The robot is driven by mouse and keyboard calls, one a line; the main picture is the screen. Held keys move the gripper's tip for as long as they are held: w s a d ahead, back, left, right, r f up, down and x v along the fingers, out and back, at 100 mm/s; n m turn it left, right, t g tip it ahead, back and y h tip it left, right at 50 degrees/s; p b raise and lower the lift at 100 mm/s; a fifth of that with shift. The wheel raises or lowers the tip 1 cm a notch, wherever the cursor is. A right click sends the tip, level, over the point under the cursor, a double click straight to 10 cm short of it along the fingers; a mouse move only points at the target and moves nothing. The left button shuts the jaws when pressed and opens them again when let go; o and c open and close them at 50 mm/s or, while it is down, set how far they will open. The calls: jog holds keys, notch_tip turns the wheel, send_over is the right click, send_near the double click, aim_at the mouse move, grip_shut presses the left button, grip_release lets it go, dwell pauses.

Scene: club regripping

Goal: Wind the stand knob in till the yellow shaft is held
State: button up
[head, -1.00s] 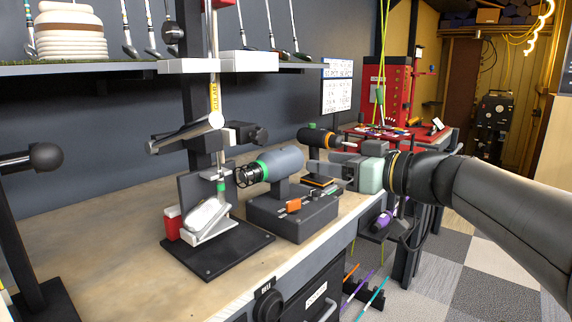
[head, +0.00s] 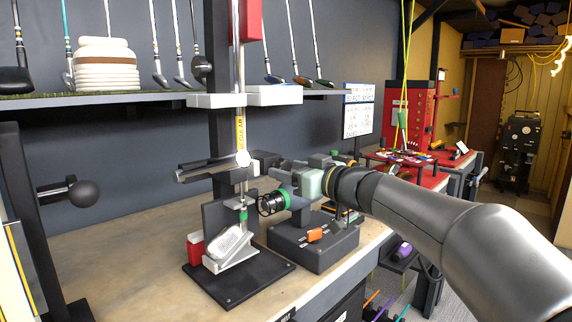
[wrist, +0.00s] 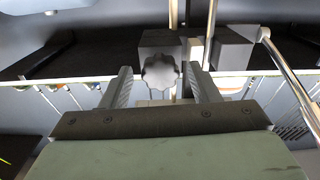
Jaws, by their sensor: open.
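The dark lobed stand knob (wrist: 160,72) sits between my gripper's fingertips in the wrist view, with a gap on each side. My gripper (wrist: 159,78) is open around it and not closed on it. In the head view my gripper (head: 274,170) is at the right side of the stand's dark clamp (head: 225,170), and the knob is partly hidden there. The upright shaft with a yellow band (head: 240,132) passes by the clamp. Its lower end is above a club head (head: 230,242) on the stand's black base (head: 240,285). I cannot tell how tightly the clamp jaws sit.
A dark machine with an orange switch (head: 315,235) stands on the bench below my gripper. A shelf (head: 110,98) with a white stack and clubs is above and behind. A post with a round black knob (head: 82,193) is at the left. Bare bench (head: 130,240) lies left of the stand.

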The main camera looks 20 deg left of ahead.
jog(key=shift+x, duration=0.85)
jog(key=c, duration=1)
jog(key=shift+o, duration=0.2)
jog(key=shift+f+b, duration=0.1)
jog(key=shift+b, duration=0.2)
